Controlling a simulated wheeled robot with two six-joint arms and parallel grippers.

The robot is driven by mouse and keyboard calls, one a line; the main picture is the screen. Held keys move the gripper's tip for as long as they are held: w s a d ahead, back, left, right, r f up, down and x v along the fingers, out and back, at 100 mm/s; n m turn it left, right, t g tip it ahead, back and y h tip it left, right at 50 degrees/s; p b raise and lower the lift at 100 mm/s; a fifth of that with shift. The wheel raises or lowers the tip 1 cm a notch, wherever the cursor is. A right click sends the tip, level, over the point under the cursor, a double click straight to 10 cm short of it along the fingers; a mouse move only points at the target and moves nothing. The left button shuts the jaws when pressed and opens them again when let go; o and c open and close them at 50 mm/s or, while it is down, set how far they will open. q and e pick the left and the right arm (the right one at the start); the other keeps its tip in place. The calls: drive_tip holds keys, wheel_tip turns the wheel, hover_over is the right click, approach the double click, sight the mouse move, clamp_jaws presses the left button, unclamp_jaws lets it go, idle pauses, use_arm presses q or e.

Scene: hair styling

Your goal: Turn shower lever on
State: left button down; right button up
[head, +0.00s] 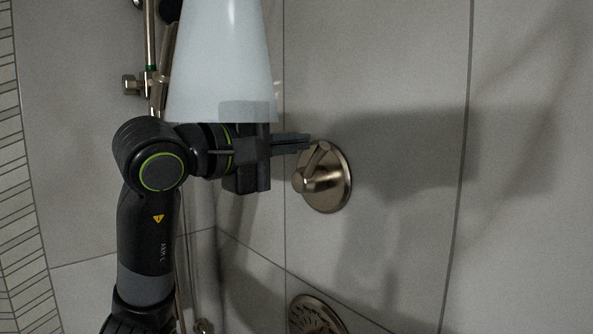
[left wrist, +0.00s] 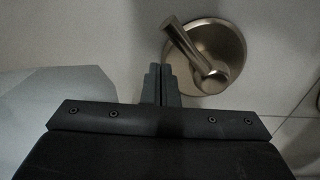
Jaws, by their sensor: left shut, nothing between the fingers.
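The shower lever (head: 318,176) is brushed metal on a round plate on the tiled wall, right of the middle in the head view. In the left wrist view the lever (left wrist: 190,48) slants up and left from its hub. My left gripper (head: 306,141) is shut and empty. Its fingertips are close to the upper left of the lever in the head view. In the left wrist view the shut fingers (left wrist: 161,72) point up, just left of and below the lever's handle. I cannot tell whether they touch it. My right gripper is not in view.
A pale cone-shaped thing (head: 222,60) stands above my left wrist. A metal pipe with a fitting (head: 131,85) runs down the wall at left. A round slotted metal plate (head: 314,315) is below the lever. The wall to the right of the lever is clear.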

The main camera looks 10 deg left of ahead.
use_arm(q)
drive_tip(key=b+v, duration=0.1)
drive_tip(key=v, duration=0.6)
drive_tip(key=shift+b, duration=0.3)
